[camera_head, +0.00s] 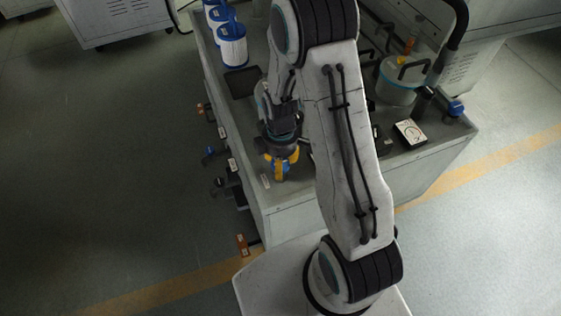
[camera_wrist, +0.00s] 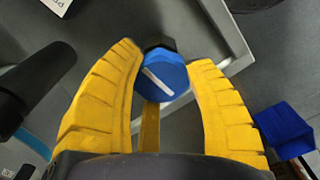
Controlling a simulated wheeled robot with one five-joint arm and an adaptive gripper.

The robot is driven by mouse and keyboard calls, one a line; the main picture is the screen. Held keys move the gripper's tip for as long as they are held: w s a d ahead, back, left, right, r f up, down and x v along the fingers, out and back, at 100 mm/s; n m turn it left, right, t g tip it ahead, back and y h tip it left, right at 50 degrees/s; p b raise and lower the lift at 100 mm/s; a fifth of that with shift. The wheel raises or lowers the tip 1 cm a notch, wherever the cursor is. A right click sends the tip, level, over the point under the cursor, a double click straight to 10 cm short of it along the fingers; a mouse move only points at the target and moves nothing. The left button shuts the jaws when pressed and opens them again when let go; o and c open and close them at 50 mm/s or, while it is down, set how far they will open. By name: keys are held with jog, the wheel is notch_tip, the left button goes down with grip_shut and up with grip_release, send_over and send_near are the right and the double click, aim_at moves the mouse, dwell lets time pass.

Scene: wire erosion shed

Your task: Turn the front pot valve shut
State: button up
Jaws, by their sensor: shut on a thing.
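A blue round knob (camera_wrist: 160,76) with a white bar across its face sits between my yellow fingers in the wrist view, on a dark fitting. The bar slants from upper left to lower right. I take it as the front pot valve's handle, but no label confirms this. My gripper (camera_wrist: 164,60) is shut on the knob, with one finger on each side. In the head view my gripper (camera_head: 282,164) is low over the front part of the grey bench (camera_head: 290,208).
Blue-and-white filter cartridges (camera_head: 232,46) stand at the back left. Several valves (camera_head: 210,153) jut from the bench's left side. Floor left of the bench is clear.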

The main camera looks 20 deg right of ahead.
jog(key=shift+s, duration=0.1)
jog(key=shift+c, duration=1.3)
jog(key=shift+f, duration=0.1)
jog(key=m+b, duration=0.1)
jog(key=m, duration=0.3)
jog(key=shift+f+b, duration=0.1)
jog(key=shift+b, duration=0.3)
jog(key=m+b, duration=0.1)
jog(key=m, duration=0.3)
jog(key=shift+s+m, duration=0.1)
jog(key=shift+m, duration=0.2)
jog(key=m+b, duration=0.1)
jog(key=m, duration=0.3)
jog(key=shift+b, duration=0.3)
jog(key=shift+s+m+b, duration=0.1)
jog(key=shift+m+b, duration=0.35)
jog(key=shift+m, duration=2.25)
jog(key=shift+a, duration=0.1)
